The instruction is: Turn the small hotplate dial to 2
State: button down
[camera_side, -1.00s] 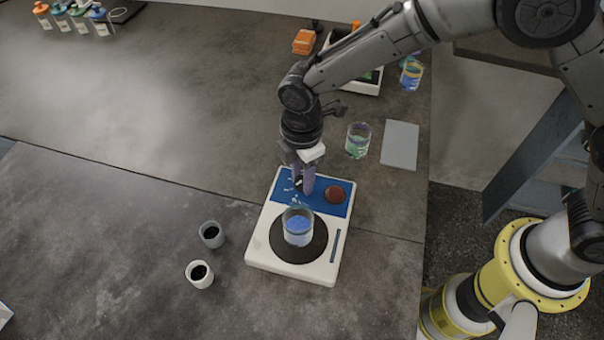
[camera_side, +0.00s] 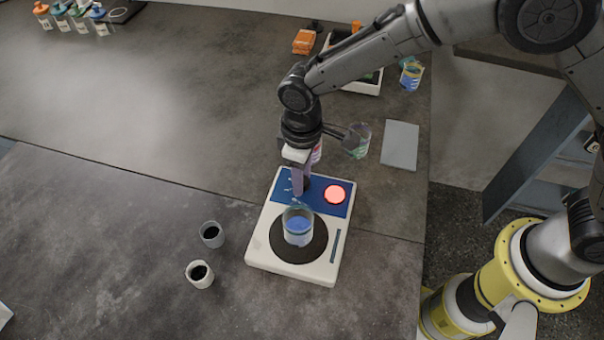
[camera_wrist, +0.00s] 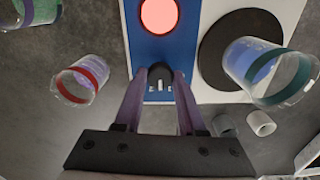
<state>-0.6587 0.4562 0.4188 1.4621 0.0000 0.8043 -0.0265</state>
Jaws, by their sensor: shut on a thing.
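The small hotplate (camera_side: 262,237) is a white box with a blue panel (camera_side: 334,208) and a round black plate (camera_side: 285,248). A beaker of blue liquid (camera_side: 298,229) stands on the plate. My gripper (camera_side: 301,186) points down over the panel, and its purple fingers are shut on the black dial (camera_wrist: 161,79). In the wrist view the dial sits between the fingertips, with a white pointer mark and white scale marks partly hidden. The round red lamp (camera_side: 335,194) beside the dial is lit bright. I cannot read the number.
Two small cups (camera_side: 212,235) (camera_side: 200,274) stand left of the hotplate. A beaker with a red band (camera_wrist: 80,80) and a green-liquid beaker (camera_side: 357,140) stand behind it. A grey pad (camera_side: 400,145) lies at right. Bottles (camera_side: 77,18) stand far left.

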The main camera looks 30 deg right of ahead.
jog(key=m, duration=0.5)
dwell(0.5)
jog(key=c, duration=0.5)
grip_release()
jog(key=shift+r, duration=0.1)
notch_tip(320, 180, up, 14)
dwell(0.6)
